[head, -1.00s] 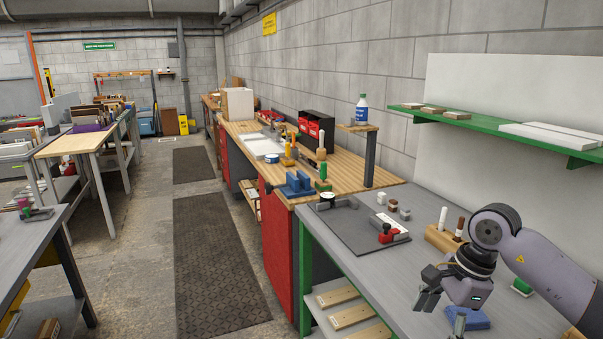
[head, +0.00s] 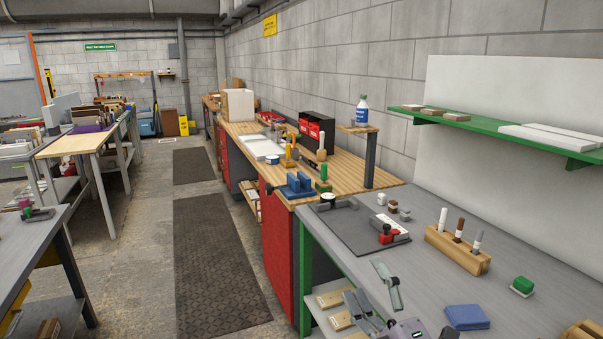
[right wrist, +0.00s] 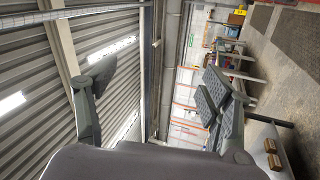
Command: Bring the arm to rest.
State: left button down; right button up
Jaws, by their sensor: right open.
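My right gripper (head: 374,292) is at the bottom edge of the head view, in front of the grey-topped bench (head: 365,236). Its two fingers are spread wide apart with nothing between them. In the right wrist view my right gripper (right wrist: 155,85) also shows open and empty, with the ceiling behind its fingers. Most of the right arm is cut off below the head view. My left gripper is not in view.
The bench holds a dark mat (head: 345,235), a red-handled tool (head: 388,233), a wooden block with several pegs (head: 457,250), a blue block (head: 466,317) and a green-topped block (head: 522,286). A green shelf (head: 455,120) is on the wall. An aisle mat (head: 215,255) lies left.

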jog(key=s+d+f+m+g+h, duration=0.35)
jog(key=f+m, duration=0.25)
jog(key=f, duration=0.3)
jog(key=s+d+f+m+g+h, duration=0.3)
jog(key=d+f+m+h, duration=0.25)
jog(key=f, duration=0.25)
jog(key=s+f+m+g+y, duration=0.1)
jog(key=s+f+m+g, duration=0.2)
jog(key=s+f+g, duration=0.55)
jog(key=s+f+m+g, duration=0.2)
jog(key=s+f+m, duration=0.25)
jog(key=s, duration=0.85)
notch_tip(320, 180, down, 26)
jog(key=n+g, duration=0.1)
jog(key=s+d+f+g, duration=0.1)
jog(key=s+d+f, duration=0.2)
jog(key=s+f, duration=1.4)
jog(key=shift+s+f+g, duration=0.15)
jog(key=shift+s+g, duration=0.15)
jog(key=shift+s, duration=0.1)
